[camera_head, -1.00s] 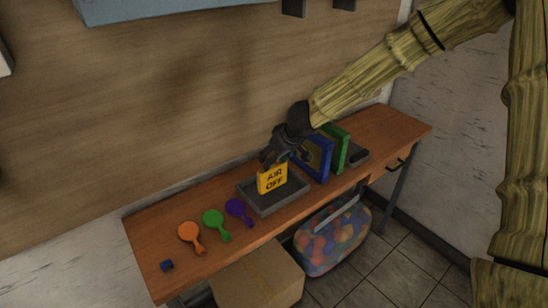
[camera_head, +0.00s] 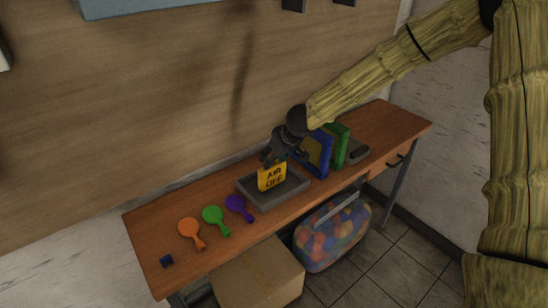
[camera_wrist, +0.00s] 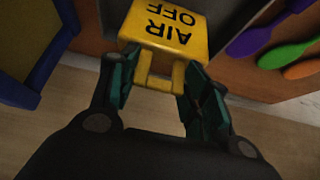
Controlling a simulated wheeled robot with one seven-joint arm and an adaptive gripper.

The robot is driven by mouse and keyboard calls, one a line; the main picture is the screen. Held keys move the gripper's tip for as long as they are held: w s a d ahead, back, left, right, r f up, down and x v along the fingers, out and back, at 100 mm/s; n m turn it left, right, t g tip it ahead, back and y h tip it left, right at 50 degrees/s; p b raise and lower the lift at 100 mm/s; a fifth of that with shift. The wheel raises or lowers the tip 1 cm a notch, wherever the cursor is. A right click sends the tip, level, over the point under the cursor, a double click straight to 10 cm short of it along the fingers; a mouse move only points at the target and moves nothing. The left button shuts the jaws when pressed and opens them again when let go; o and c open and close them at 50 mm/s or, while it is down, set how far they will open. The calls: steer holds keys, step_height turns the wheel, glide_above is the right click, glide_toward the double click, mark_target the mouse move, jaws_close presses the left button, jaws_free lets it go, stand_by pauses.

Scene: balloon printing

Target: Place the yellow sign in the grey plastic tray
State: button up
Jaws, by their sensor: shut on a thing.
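The yellow sign (camera_head: 272,177), marked "AIR OFF", is upright over the grey plastic tray (camera_head: 262,207) on the wooden bench. My gripper (camera_head: 271,160) is shut on the top of the sign from above. In the wrist view the sign (camera_wrist: 165,28) sits between the two fingers of my gripper (camera_wrist: 158,82), which grip its narrow handle. The tray shows there as a dark surface (camera_wrist: 235,35) behind the sign. I cannot tell whether the sign's lower edge touches the tray floor.
Purple (camera_head: 236,205), green (camera_head: 213,218) and orange (camera_head: 190,230) deflated balloons and a small blue cube (camera_head: 166,261) lie left of the tray. Blue (camera_head: 319,156) and green (camera_head: 342,146) frames stand close on its right. A cardboard box (camera_head: 258,277) and a bag of coloured balls (camera_head: 331,236) are below.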

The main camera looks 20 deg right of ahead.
steer(key=shift+f, duration=0.1)
steer(key=o, duration=1.3)
steer(key=shift+s+r, duration=0.1)
steer(key=shift+r, duration=0.3)
steer(key=p+v, duration=0.3)
steer(key=v, duration=0.8)
steer(key=shift+s+d+r, duration=0.1)
